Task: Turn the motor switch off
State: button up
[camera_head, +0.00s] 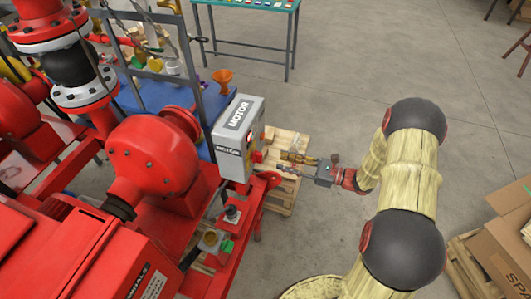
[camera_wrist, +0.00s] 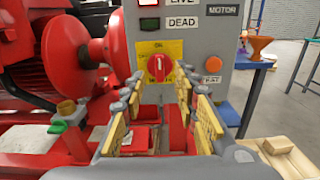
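The grey motor control box (camera_head: 238,138) stands at the edge of the red skid and has a MOTOR label. In the wrist view, its front shows a red rotary switch (camera_wrist: 159,68) on a yellow plate (camera_wrist: 172,47). The switch handle looks about upright, with ON lettering above it. A lamp beside LIVE (camera_wrist: 148,3) looks lit, and a green lamp beside DEAD (camera_wrist: 149,25) looks dark. My gripper (camera_head: 287,162) is in front of the box, apart from it. In the wrist view, its yellow-padded fingers (camera_wrist: 160,100) are spread and empty, on either side below the switch.
An orange button (camera_wrist: 213,63) sits right of the switch. Red pump housings (camera_head: 150,155) stand left of the box. A wooden pallet (camera_head: 283,200) lies below my gripper. Cardboard boxes (camera_head: 505,235) stand at the right. The floor beyond my arm is clear.

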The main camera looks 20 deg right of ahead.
aim_at(262, 156)
jog(key=b+x, duration=0.1)
jog(key=x, duration=0.6)
jog(key=shift+w+a, duration=0.15)
jog(key=shift+a, duration=0.05)
jog(key=shift+c, duration=0.2)
grip_shut()
